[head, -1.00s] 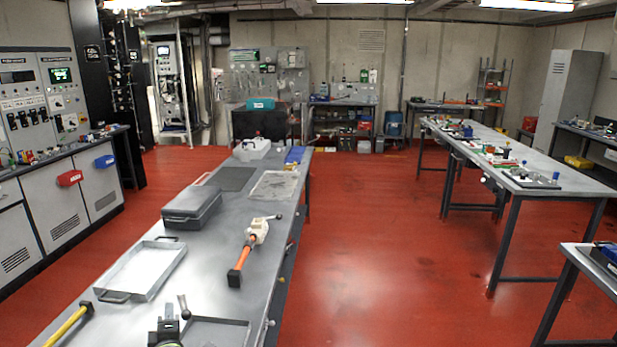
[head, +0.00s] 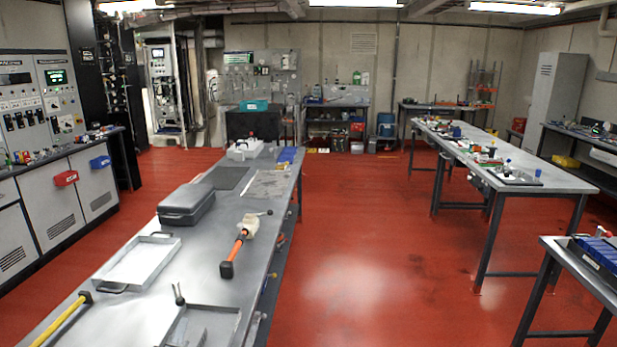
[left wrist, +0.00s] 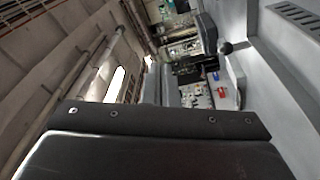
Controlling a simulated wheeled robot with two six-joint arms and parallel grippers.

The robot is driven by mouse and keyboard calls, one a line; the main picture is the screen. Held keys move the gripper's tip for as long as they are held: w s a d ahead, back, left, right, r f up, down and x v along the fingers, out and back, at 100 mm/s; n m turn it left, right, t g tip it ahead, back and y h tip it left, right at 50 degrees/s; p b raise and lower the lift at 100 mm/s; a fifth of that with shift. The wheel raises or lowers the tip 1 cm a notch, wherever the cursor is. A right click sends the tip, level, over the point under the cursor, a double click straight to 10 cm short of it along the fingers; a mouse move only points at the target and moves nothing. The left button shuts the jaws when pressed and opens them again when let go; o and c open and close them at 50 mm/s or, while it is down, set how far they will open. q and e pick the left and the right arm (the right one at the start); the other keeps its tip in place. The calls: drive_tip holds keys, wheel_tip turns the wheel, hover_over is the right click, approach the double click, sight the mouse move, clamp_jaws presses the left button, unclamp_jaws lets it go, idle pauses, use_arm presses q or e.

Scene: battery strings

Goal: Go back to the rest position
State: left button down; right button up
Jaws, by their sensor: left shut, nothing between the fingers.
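My left gripper (left wrist: 160,120) shows in the left wrist view as a dark, wide block with small screws across the lower part of the picture. It is shut and empty, and touches nothing that I can see. In the head view I cannot clearly make it out. My right gripper is in neither view.
The long grey bench (head: 215,240) carries an orange-handled tool (head: 235,252), a grey case (head: 187,203), an empty metal tray (head: 120,285), a yellow-handled tool (head: 65,322) and a small lever (head: 179,295). Red floor (head: 360,250) to its right is clear.

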use_arm(q)
drive_tip(key=s+d+f+m+g+h, duration=0.35)
drive_tip(key=s+m, duration=0.25)
drive_tip(key=s, duration=0.3)
drive_tip(key=s+d+f+m+g+h, duration=0.35)
drive_tip(key=s+d+m, duration=0.2)
drive_tip(key=s, duration=0.25)
drive_tip(key=s+a+f+m+g+y, duration=0.1)
drive_tip(key=s+a+g+y, duration=0.35)
drive_tip(key=s, duration=0.75)
drive_tip(key=s+a+f+m+g+y, duration=0.1)
drive_tip(key=s+a+g+y, duration=0.3)
drive_tip(key=s, duration=0.8)
wheel_tip(320, 180, down, 25)
drive_tip(key=a+g+h+b, duration=0.1)
drive_tip(key=a, duration=0.2)
drive_tip(key=s+d+f+g+b, duration=0.1)
drive_tip(key=s+f, duration=1.4)
drive_tip(key=f, duration=0.2)
drive_tip(key=shift+d+f, duration=0.25)
drive_tip(key=shift+f, duration=0.05)
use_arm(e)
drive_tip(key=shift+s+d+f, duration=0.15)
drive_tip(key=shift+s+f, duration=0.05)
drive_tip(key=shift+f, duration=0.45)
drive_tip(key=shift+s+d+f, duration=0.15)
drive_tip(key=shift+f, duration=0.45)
use_arm(q)
drive_tip(key=shift+n+g+h, duration=0.25)
